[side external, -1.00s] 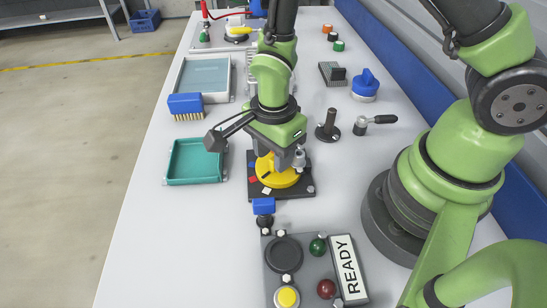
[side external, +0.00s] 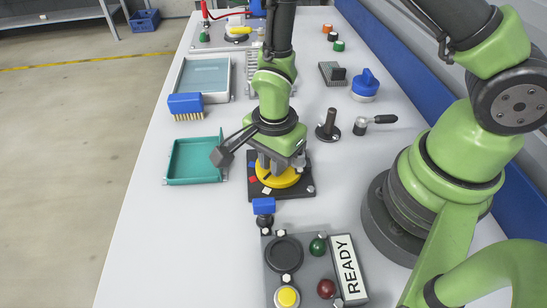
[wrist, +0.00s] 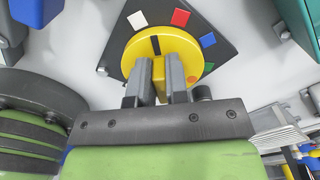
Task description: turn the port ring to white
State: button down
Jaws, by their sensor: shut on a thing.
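The yellow port ring (side external: 285,181) sits on a dark square plate (side external: 308,190) beside the arm. It also shows in the wrist view (wrist: 134,54), with a raised yellow grip bar (wrist: 158,72) and a black pointer line (wrist: 155,45). My gripper (wrist: 160,82) is shut on that bar, from above. On the plate are a white mark (wrist: 138,20), a red mark (wrist: 180,18) and a blue mark (wrist: 207,40). The black line points between white and red, nearer white. In the side view, my gripper (side external: 272,167) hides part of the ring.
A teal tray (side external: 171,178) lies to the left, near my wrist camera. A blue-handled part (side external: 263,206) and the button panel with a READY sign (side external: 346,268) are in front.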

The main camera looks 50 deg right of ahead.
jog(key=n, duration=0.2)
jog(key=shift+s+n, duration=0.15)
jog(key=shift+n, duration=0.25)
jog(key=c, duration=1.1)
grip_release()
jog(key=shift+r, duration=0.15)
notch_tip(320, 180, up, 10)
jog(key=shift+f, duration=0.15)
